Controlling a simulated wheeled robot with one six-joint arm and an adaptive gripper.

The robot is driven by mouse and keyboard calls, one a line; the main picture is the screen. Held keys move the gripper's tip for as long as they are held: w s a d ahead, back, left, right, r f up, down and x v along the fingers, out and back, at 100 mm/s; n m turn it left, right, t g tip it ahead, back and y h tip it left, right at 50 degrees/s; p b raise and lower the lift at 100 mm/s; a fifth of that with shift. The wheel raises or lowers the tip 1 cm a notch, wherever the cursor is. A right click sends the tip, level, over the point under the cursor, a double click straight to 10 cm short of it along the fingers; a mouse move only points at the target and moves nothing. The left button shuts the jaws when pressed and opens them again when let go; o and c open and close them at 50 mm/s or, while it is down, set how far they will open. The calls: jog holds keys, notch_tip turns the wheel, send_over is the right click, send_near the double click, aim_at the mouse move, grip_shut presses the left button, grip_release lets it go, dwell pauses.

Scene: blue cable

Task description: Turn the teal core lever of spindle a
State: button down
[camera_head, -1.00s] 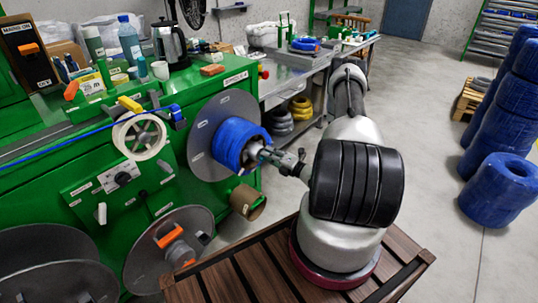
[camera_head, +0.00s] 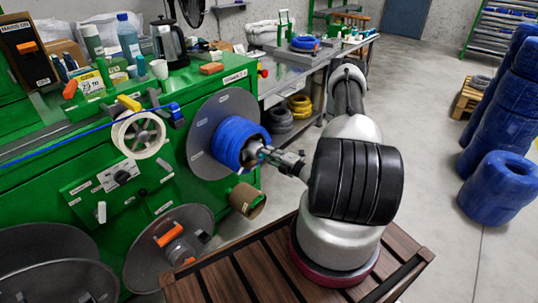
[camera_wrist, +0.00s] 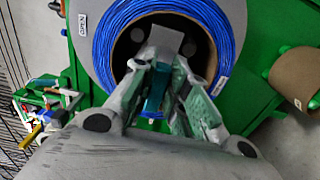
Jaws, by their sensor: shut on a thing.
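The teal core lever (camera_wrist: 154,96) shows in the wrist view between my fingers, in front of the dark hollow core of a spindle. The spindle has a grey round flange (camera_head: 205,135) and a wound coil of blue cable (camera_head: 232,143) on the green machine's right side. My gripper (camera_head: 262,155) reaches into the front of the core from the right. In the wrist view my gripper (camera_wrist: 160,72) is shut on the teal lever, one finger on each side. My fingers hide parts of the lever, and its pivot is hard to make out.
A lower grey flange with an orange lever (camera_head: 168,235) stands left of my arm. A brown cardboard core (camera_head: 246,200) sticks out below the blue coil. A white guide wheel (camera_head: 138,134) is at the left. Blue coils (camera_head: 497,187) stand on the floor far right.

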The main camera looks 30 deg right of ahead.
jog(key=shift+f, duration=0.1)
jog(key=c, duration=1.4)
grip_release()
jog(key=v, duration=1.2)
